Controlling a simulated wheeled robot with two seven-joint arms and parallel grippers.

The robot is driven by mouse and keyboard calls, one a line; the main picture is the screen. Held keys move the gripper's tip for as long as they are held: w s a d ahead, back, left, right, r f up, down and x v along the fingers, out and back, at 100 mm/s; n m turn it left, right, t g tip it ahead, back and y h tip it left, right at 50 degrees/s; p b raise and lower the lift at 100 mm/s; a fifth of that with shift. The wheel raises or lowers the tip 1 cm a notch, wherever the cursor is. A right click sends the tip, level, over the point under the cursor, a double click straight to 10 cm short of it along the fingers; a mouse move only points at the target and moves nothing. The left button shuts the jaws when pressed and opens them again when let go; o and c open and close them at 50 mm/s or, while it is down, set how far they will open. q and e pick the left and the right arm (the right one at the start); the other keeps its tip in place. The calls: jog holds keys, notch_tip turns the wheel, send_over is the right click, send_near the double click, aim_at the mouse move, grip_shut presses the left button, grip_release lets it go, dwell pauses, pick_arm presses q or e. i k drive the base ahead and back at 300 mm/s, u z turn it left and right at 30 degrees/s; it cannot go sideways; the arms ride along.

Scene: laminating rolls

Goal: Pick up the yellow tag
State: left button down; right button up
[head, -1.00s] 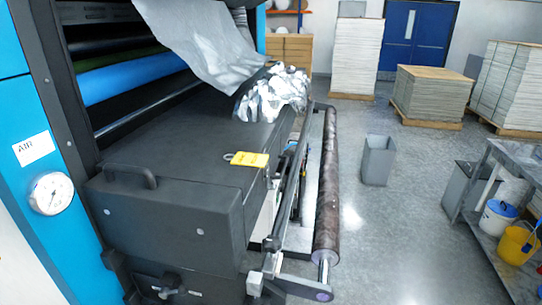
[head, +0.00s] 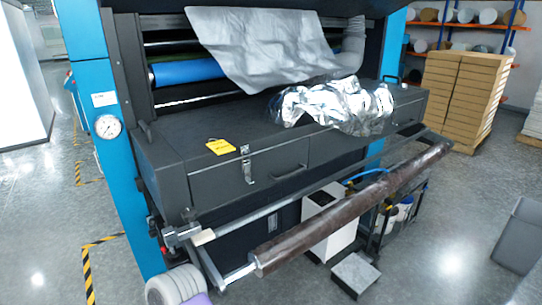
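The yellow tag (head: 220,146) lies flat on the black top of the laminating machine (head: 166,159), near its front edge and towards the left end. A metal latch (head: 247,165) is on the machine's front face just right of the tag.
Crumpled silver film (head: 335,105) lies on the machine top right of the tag. A brown roll (head: 350,208) on a bar sticks out in front. A grey bin (head: 520,238) stands at the right.

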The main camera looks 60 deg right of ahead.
aim_at(221, 147)
jog(key=k, duration=0.15)
jog(key=z, duration=1.05)
